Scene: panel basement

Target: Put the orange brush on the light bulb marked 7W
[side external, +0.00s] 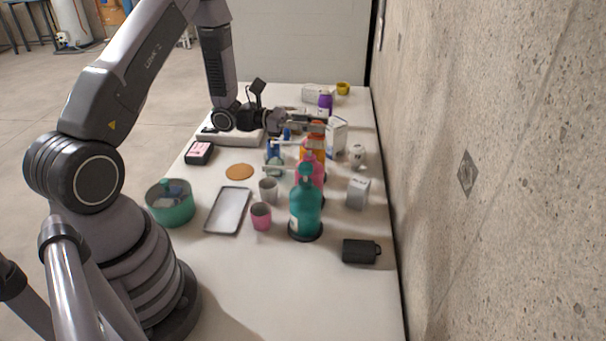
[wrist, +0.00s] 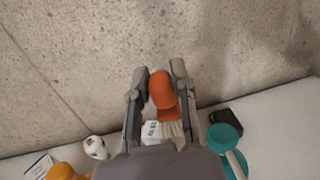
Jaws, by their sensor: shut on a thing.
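My gripper (wrist: 160,72) is shut on the orange brush (wrist: 163,90), whose pale bristles (wrist: 172,129) point toward the bottom of the wrist view. In the side view my gripper (side external: 318,124) is above the row of bottles, and the brush cannot be told apart there. A small white box with dark print (wrist: 152,131) is partly hidden behind the left finger and brush; it appears to be the box (side external: 357,192) near the wall. A rounded white object with dark marks (side external: 357,155) stands farther back, also in the wrist view (wrist: 96,147). I cannot read a 7W mark on either.
A teal pump bottle (side external: 305,212), a pink bottle (side external: 311,168) and an orange bottle stand in a row. A black case (side external: 361,251) lies near the wall. A metal tray (side external: 229,210), cups and a green bowl (side external: 170,205) are left. The near table is clear.

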